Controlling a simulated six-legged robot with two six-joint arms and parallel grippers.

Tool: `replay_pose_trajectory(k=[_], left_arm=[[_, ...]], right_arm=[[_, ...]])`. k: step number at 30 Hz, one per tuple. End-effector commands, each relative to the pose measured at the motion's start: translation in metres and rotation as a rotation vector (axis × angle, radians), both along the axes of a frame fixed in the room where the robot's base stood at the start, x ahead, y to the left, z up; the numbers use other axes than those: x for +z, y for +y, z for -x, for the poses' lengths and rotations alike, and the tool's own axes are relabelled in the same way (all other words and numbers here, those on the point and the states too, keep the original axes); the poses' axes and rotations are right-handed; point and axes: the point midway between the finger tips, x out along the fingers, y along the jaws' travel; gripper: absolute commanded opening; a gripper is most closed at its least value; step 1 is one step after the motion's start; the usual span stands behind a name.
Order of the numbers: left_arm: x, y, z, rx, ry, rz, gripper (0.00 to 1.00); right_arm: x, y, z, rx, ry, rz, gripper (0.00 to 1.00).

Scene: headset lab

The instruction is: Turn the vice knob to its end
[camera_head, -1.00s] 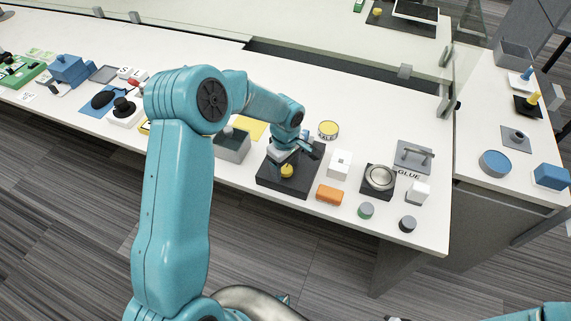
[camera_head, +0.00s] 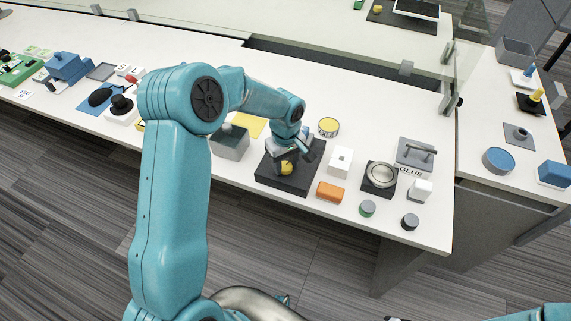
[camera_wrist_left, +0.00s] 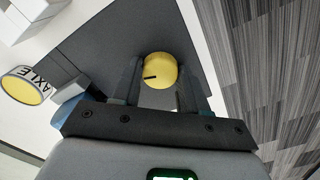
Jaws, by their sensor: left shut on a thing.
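The yellow vice knob (camera_head: 287,168) sits on a dark square base plate (camera_head: 290,183) near the front of the long table. In the left wrist view the knob (camera_wrist_left: 158,71) carries a short black mark pointing left. My left gripper (camera_wrist_left: 160,88) reaches down over the plate, with one finger on each side of the knob, and is shut on it. In the head view the gripper (camera_head: 285,155) partly hides the knob and plate. Only a teal piece of my right arm shows at the bottom right; a dark tip at the bottom edge is too cut off to read.
An orange block (camera_head: 330,192), a white block (camera_head: 340,161) and a yellow AXLE tin (camera_head: 328,127) stand right of the plate. A grey box (camera_head: 231,143) stands left of it. A round metal dish (camera_head: 381,175) and small cylinders lie farther right.

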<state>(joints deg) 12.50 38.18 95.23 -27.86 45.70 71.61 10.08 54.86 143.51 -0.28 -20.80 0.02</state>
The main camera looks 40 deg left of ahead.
Motion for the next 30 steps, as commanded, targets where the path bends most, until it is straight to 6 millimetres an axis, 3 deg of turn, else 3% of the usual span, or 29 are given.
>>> replay_pose_trajectory(k=[12,30], left_arm=[[0.001,0.001,-0.002,-0.395,-0.005,-0.002,0.13],[0.003,0.001,-0.002,-0.965,-0.007,-0.004,0.13]], right_arm=[[-0.018,0.0,0.0,0.0,0.0,0.0,0.43],[-0.026,0.0,0.0,0.0,0.0,0.0,0.43]])
